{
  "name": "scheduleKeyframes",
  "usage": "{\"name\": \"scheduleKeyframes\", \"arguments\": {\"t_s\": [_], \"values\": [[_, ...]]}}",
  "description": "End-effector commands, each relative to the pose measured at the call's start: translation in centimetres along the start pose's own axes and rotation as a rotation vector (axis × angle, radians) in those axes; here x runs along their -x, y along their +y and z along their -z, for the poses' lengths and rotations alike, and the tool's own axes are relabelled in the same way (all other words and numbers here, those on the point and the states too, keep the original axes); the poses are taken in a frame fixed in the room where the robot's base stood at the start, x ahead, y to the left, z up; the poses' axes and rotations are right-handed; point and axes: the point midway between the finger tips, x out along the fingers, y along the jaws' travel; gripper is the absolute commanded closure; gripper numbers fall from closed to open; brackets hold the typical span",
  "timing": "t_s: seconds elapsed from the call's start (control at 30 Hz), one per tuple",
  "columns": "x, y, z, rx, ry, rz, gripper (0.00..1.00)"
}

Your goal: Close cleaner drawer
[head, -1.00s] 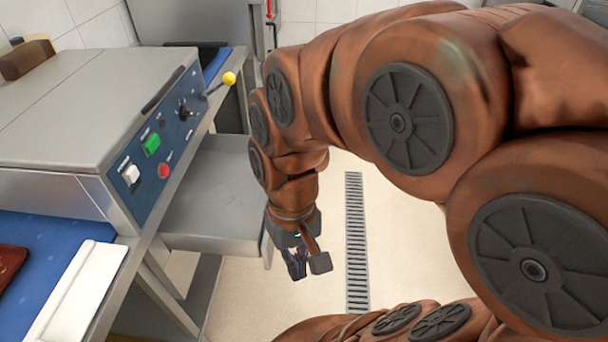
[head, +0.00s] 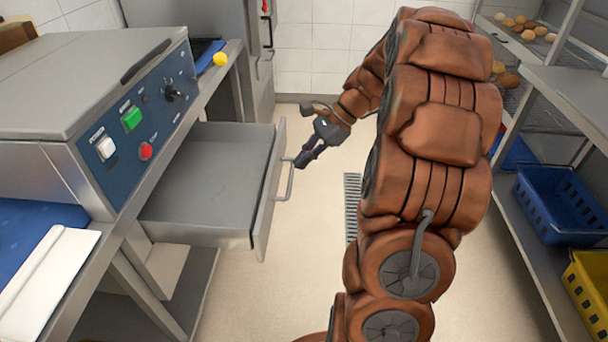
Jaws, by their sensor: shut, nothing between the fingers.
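The cleaner drawer (head: 205,180) is a shallow grey metal drawer, pulled out to the right from under the machine with the blue control panel. It looks empty inside. Its front panel (head: 266,205) carries a bar handle (head: 289,180) on the outer face. My gripper (head: 301,163) is shut and empty, just right of the handle's upper end, with its fingertips pointing down and left toward it. I cannot tell whether the fingertips touch the handle.
A shelf unit on the right holds a blue crate (head: 560,205) and a yellow crate (head: 590,290). A floor drain (head: 352,205) runs between; the floor right of the drawer is open.

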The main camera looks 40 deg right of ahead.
Motion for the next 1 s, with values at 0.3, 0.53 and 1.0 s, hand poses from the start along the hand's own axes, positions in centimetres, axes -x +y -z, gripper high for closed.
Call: {"name": "scheduleKeyframes", "arguments": {"t_s": [0.3, 0.53, 1.0], "values": [[3.2, -2.8, 12.2, -0.352, -0.113, 0.205, 1.00], [4.5, -3.1, 15.4, -0.444, -0.149, 0.261, 1.00], [-1.4, -4.8, 14.8, -0.448, -0.154, 0.257, 1.00]]}}
